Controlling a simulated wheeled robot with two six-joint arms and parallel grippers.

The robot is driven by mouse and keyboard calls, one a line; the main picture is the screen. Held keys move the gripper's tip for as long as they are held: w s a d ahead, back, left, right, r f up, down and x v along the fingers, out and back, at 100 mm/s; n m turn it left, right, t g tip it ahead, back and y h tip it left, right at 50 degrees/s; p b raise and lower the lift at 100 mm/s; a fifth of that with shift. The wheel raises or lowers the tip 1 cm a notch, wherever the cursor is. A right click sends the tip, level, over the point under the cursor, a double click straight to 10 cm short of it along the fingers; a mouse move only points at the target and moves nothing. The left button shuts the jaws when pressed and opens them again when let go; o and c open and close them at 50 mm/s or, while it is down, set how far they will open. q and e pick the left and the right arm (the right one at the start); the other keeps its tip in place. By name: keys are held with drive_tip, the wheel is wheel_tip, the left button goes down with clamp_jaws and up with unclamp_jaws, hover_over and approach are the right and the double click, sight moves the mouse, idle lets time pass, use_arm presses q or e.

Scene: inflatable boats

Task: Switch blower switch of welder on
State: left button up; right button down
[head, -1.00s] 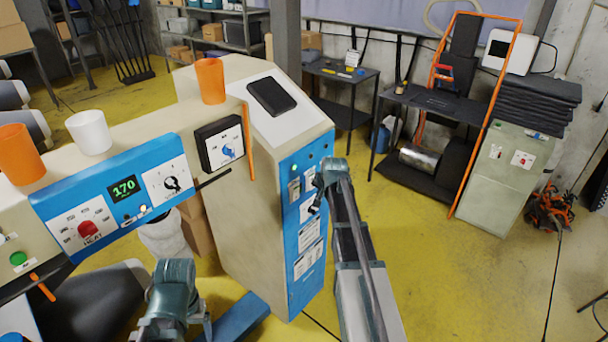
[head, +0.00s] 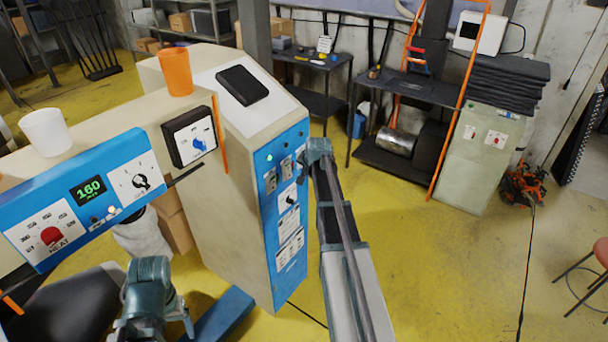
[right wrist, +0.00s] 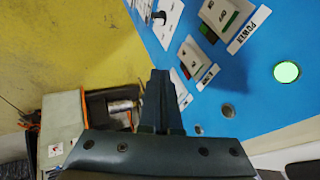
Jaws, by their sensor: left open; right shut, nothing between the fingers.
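The welder (head: 190,225) has a blue front panel with two rocker switches. The one labelled POWER (right wrist: 225,17) shows green. The other, the blower switch (right wrist: 193,58), has a label too slanted to read fully; whether it is on or off I cannot tell. The switches also show small in the head view, with the blower switch (head: 287,166) on the right. My right gripper (right wrist: 160,85) is shut and empty, close in front of the panel near the blower switch; contact is not visible. My left gripper (head: 153,328) is open and empty at the lower left.
A green lamp (right wrist: 287,72) is lit on the panel. A rotary knob (head: 291,200) sits below the switches. A control box with a 160 display (head: 88,189) and an orange cup (head: 175,72) are at the left.

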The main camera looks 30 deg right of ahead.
sight(289, 172)
drive_tip(key=w+f+b, duration=0.6)
drive_tip(key=w+f, duration=0.1)
drive_tip(key=w, duration=0.1)
drive_tip(key=shift+w+a, duration=0.1)
drive_tip(key=shift+w+f, duration=0.1)
drive_tip(key=shift+w+a+f+b, duration=0.1)
drive_tip(key=shift+w+a+b, duration=0.1)
drive_tip(key=shift+b, duration=0.15)
